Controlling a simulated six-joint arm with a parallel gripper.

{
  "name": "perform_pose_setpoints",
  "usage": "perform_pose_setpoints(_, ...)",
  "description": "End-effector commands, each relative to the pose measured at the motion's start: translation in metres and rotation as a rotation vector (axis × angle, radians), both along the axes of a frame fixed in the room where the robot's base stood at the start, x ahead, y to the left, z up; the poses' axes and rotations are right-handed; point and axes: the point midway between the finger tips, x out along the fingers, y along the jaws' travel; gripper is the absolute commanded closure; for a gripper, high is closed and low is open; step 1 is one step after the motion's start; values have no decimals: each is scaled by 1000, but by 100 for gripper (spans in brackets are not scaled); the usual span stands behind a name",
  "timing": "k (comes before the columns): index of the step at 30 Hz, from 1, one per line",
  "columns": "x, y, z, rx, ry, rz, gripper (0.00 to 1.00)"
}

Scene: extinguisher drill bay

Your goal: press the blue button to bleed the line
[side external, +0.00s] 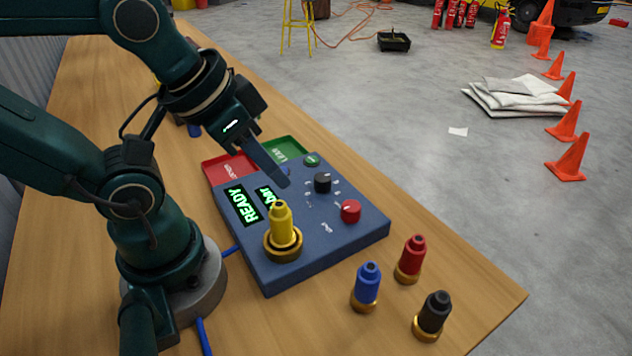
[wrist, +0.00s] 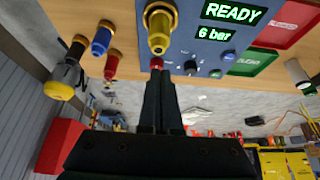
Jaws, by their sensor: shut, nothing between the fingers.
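The blue control box (side external: 335,238) lies on the bench with a lit display (side external: 243,205) reading READY; the wrist view adds 6 bar. The blue button (wrist: 215,74) shows in the wrist view, to the right of the black knob (wrist: 190,66). In the side view the button (side external: 286,171) is small and partly hidden by my fingers. My gripper (side external: 284,183) is shut and empty, pointing down over the panel between the display and the black knob. In the wrist view my fingertips (wrist: 159,74) appear beside the red knob. Contact with the panel cannot be told.
A yellow fitting (side external: 280,230) stands upright on the box's near part. A green button (side external: 312,160) sits at the far edge. Red (side external: 225,172) and green (side external: 291,146) trays lie beyond. Blue (side external: 367,285), red (side external: 411,257) and black (side external: 433,312) fittings stand right of the box.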

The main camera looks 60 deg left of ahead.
Motion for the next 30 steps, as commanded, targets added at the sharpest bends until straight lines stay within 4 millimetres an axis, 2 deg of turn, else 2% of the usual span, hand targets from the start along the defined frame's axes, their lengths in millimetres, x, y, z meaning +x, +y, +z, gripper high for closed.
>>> perform_pose_setpoints(14,0,0,0,-6,-2,11,100)
perform_pose_setpoints(16,6,2,3,-10,-31,36,100)
perform_pose_setpoints(20,27,21,15,60,-161,82,100)
perform_pose_setpoints(27,77,67,55,275,-464,102,100)
perform_pose_setpoints(30,93,79,72,355,-566,70,100)
